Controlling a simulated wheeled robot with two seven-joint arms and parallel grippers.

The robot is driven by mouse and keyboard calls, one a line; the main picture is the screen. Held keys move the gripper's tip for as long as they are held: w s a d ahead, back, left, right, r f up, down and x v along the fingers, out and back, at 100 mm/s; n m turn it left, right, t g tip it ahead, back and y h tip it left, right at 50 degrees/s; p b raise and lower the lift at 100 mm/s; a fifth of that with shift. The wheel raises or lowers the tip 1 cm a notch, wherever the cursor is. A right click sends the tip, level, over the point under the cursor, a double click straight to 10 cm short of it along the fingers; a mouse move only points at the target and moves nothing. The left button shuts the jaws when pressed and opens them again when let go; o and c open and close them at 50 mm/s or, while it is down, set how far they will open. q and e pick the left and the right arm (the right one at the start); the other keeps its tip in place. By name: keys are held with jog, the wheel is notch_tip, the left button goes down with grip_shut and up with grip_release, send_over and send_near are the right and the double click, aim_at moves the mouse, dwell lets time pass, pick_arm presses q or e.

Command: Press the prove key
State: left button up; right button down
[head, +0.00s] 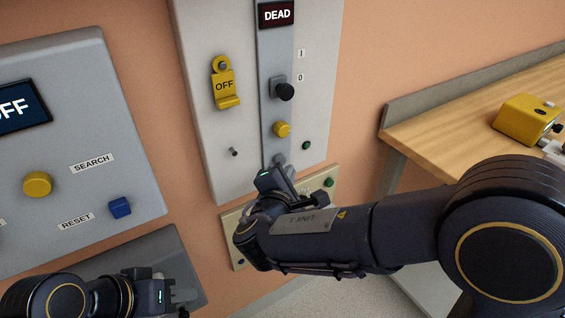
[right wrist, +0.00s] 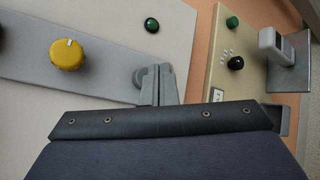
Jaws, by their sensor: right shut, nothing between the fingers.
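The yellow knob also shows in the right wrist view (right wrist: 67,54). No label reading prove is legible, so I cannot tell which control is the prove key. My right gripper (right wrist: 155,92) is shut and empty at the strip's lower end. Its fingertips are at or just in front of a small grey round part (right wrist: 140,76), partly hidden; contact is unclear. My left gripper (head: 180,296) is low at the left, its jaws unclear.
A yellow OFF tag (head: 225,86) hangs left of the strip. A green button (head: 306,145) is beside it. A beige panel (right wrist: 214,72) with a black knob (right wrist: 236,63) adjoins below. A wooden bench (head: 450,125) holds a yellow device (head: 525,118).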

jog(key=shift+w+a, duration=0.1)
dwell(0.4)
jog(key=shift+w+a+b, duration=0.2)
jog(key=shift+w+b, duration=0.05)
jog(key=shift+b, duration=0.05)
jog(key=shift+w+a, duration=0.25)
jog(key=shift+w, duration=0.15)
dwell(0.7)
jog(key=shift+s, duration=0.1)
jog(key=shift+s+d+b, duration=0.55)
jog(key=shift+s+b, duration=0.05)
jog(key=shift+s, duration=0.05)
jog(key=shift+s, duration=0.1)
